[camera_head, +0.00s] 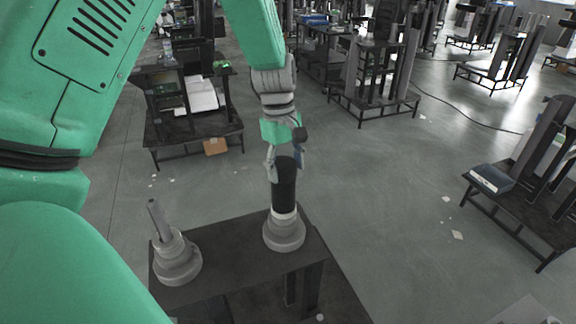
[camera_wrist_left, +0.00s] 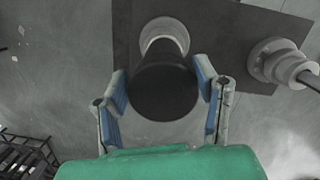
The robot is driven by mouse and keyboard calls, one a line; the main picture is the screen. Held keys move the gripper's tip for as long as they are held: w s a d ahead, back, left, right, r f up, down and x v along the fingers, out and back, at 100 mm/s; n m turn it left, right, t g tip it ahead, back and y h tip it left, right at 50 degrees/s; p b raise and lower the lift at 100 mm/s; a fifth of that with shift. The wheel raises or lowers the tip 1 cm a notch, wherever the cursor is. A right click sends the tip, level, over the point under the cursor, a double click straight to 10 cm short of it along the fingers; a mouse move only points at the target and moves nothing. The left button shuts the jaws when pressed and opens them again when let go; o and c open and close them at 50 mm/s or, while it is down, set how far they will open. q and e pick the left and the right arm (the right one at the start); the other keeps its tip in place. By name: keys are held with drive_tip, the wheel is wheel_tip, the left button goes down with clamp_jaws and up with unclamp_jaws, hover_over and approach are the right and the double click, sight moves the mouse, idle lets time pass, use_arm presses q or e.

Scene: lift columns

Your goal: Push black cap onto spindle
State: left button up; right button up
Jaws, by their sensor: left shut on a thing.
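The black cap (camera_head: 284,186) is a tall dark cylinder, roughly upright, above the right grey stepped spindle base (camera_head: 284,236). Its lower end meets a pale ring on that base; how far it sits over the spindle is hidden. My left gripper (camera_head: 285,160) is at the cap's upper end and shut on it. In the left wrist view the cap's round end (camera_wrist_left: 163,92) lies between the blue finger pads of my left gripper (camera_wrist_left: 163,85). The pale ring shows behind it. My right gripper is not in view.
The bases stand on a dark table (camera_head: 225,237). The other base (camera_head: 176,262), at left, holds a tilted grey rod (camera_head: 157,218). More dark work tables (camera_head: 375,95) stand farther back and at right (camera_head: 530,210). Open grey floor lies between.

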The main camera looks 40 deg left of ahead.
use_arm(q)
drive_tip(key=shift+s+f, duration=0.1)
drive_tip(key=shift+f, duration=0.3)
idle(1.3)
drive_tip(key=o, duration=1.8)
drive_tip(key=shift+c, duration=0.2)
drive_tip(key=shift+r, duration=0.3)
drive_tip(key=shift+r, duration=3.25)
drive_tip(key=shift+c, duration=0.5)
clamp_jaws()
